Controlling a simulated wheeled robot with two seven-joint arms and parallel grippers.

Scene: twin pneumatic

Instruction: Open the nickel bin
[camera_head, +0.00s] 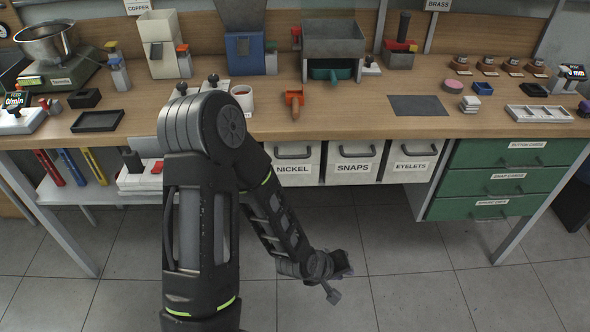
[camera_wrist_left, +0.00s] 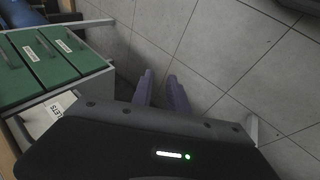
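The nickel bin (camera_head: 296,178) is a white bin with a dark handle and a NICKEL label. It sits under the bench's front edge, level with its neighbours, and looks closed. My left arm covers part of its left side. My left gripper (camera_head: 338,282) is low over the floor, in front of and below the bins, to the right of the nickel bin and apart from it. In the left wrist view the two fingers (camera_wrist_left: 160,80) stand apart with bare floor between them. My right gripper is not in view.
The snaps bin (camera_head: 354,177) and eyelets bin (camera_head: 411,170) sit to the right, then green drawers (camera_head: 486,183). A white shelf (camera_head: 85,195) is at left. The bench top (camera_head: 345,115) carries a mug, an orange-handled tool and trays. The floor in front is clear.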

